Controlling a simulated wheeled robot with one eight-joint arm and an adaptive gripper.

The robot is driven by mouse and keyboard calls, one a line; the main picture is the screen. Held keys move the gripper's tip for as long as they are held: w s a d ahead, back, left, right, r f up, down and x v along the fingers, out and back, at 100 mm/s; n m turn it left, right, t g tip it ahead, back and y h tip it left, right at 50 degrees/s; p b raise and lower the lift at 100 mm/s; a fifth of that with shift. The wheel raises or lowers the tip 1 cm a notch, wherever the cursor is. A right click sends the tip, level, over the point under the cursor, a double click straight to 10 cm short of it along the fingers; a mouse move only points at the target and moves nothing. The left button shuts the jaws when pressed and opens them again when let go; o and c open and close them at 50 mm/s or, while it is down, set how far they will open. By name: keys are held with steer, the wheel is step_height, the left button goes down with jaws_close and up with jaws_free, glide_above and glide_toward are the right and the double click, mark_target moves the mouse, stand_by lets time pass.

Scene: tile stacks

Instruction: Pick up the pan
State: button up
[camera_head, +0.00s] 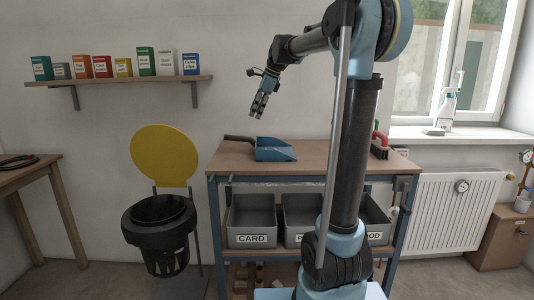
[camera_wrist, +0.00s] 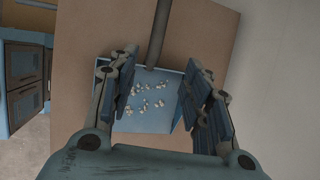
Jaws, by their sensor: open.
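The pan is a blue dustpan (camera_head: 275,150) with a dark handle (camera_head: 239,138). It lies on the wooden top of the workbench, its handle pointing left in the head view. In the wrist view the dustpan (camera_wrist: 150,120) shows between my fingers, with several small pale bits on it and its handle (camera_wrist: 158,35) running up to the top edge. My gripper (camera_head: 257,112) is open and empty, pointing down above the dustpan and apart from it. In the wrist view its two fingers (camera_wrist: 165,98) stand wide on both sides of the pan.
Grey bins (camera_head: 252,222) stand on the shelf below. A black bin with a raised yellow lid (camera_head: 165,156) stands to the left. A wall shelf (camera_head: 130,80) holds several boxes.

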glide_above(245, 140)
steer(key=d, duration=0.2)
steer(key=f, duration=0.8)
steer(key=shift+w+f, duration=0.35)
steer(key=shift+w, duration=0.05)
steer(key=shift+s+x, duration=0.15)
steer(key=shift+x, duration=1.3)
steer(key=shift+s+x, duration=0.15)
steer(key=shift+x, duration=1.25)
steer(key=shift+d, duration=0.15)
jaws_close()
